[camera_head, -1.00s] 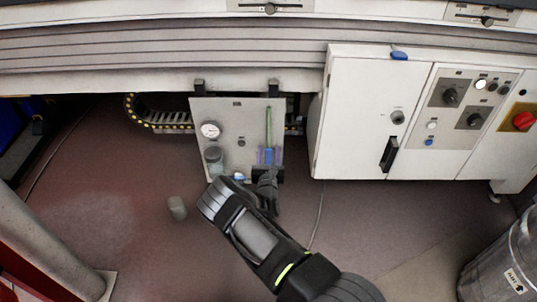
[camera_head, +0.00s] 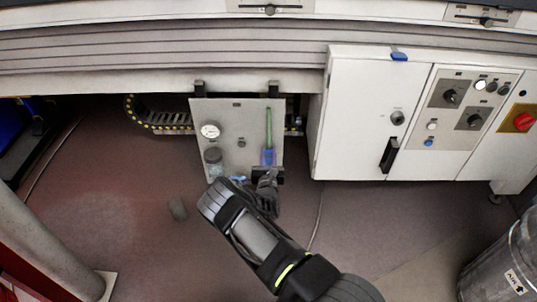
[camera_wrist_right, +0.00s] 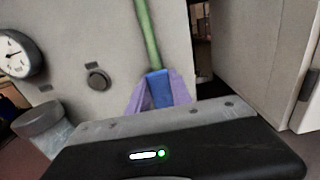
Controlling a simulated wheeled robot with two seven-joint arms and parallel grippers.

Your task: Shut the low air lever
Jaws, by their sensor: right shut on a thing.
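The low air lever (camera_head: 268,155) is a blue handle at the lower end of a green pipe, low on the right of a grey panel (camera_head: 226,120). In the right wrist view the blue lever (camera_wrist_right: 158,88) points along the pipe and stands between two purple fingertips. My right gripper (camera_head: 267,165) comes from below and is shut on it. The gripper's dark body hides what lies below the lever. My left gripper is not in view.
A gauge (camera_head: 210,131) and a clear-bodied bowl (camera_head: 214,160) sit on the panel's left. A white cabinet (camera_head: 360,120) stands close on the right. The floor there is otherwise clear.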

